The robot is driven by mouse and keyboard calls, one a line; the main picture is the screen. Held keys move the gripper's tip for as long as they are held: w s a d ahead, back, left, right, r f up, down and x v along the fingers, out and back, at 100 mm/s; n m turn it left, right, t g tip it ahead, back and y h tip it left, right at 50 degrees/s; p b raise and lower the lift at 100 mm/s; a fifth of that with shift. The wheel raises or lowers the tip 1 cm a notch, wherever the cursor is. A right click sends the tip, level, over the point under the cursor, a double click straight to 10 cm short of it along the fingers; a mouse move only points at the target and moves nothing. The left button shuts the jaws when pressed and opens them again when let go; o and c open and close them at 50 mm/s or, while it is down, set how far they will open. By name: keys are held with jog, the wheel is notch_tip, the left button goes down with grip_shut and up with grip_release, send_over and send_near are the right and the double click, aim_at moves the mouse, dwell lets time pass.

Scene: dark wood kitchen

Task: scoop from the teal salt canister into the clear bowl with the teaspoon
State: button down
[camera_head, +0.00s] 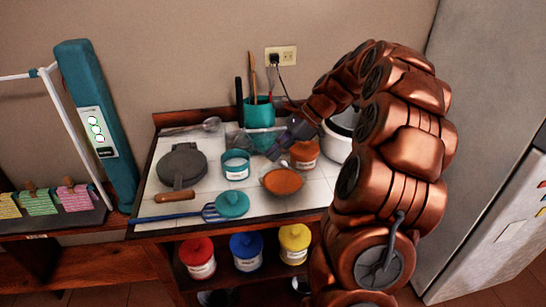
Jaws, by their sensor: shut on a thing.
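The teal salt canister (236,172) stands open on the counter, with white contents at its top. A clear bowl (283,190) with orange-brown contents sits to its right. My gripper (275,151) is above and behind this bowl, right of the canister, and is shut on a thin handle, apparently the teaspoon's. The teaspoon is too small and too much covered by the gripper to make out, and I cannot tell if its scoop holds anything. A round teal lid (232,203) lies in front of the canister.
An orange canister (305,155) and a white pot (338,143) stand close by on the right. A teal utensil holder (260,114) is behind. A dark round iron (182,163) and a blue slotted utensil (175,216) lie left. Several lidded canisters stand on the lower shelf.

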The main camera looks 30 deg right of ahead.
jog(key=shift+d+f+y+b, duration=0.25)
jog(key=shift+y+b, duration=0.15)
jog(key=shift+b, duration=0.2)
jog(key=shift+s+d+r+t+y+p, duration=0.15)
jog(key=shift+r+t+y+p, duration=0.2)
jog(key=shift+p, duration=0.2)
jog(key=shift+s+d+t+y+p, duration=0.2)
jog(key=shift+d+t+y+p, duration=0.25)
jog(key=shift+y, duration=0.5)
jog(key=shift+r, duration=0.1)
jog(key=shift+a+r+h+p, duration=0.15)
jog(key=shift+a+h+p, duration=0.2)
jog(key=shift+p, duration=0.4)
jog(key=shift+w+a+r+g+h+p, duration=0.2)
jog(key=shift+a+g+h+p, duration=0.25)
jog(key=shift+h+p, duration=0.55)
jog(key=h+p, duration=0.1)
jog(key=a+g+h+p, duration=0.1)
jog(key=p, duration=0.1)
jog(key=shift+w, duration=0.25)
jog(key=h+p, duration=0.1)
jog(key=g+h+p, duration=0.1)
jog(key=a+h+p, duration=0.1)
jog(key=p, duration=0.1)
jog(key=shift+w+r, duration=0.25)
jog(key=shift+r, duration=0.05)
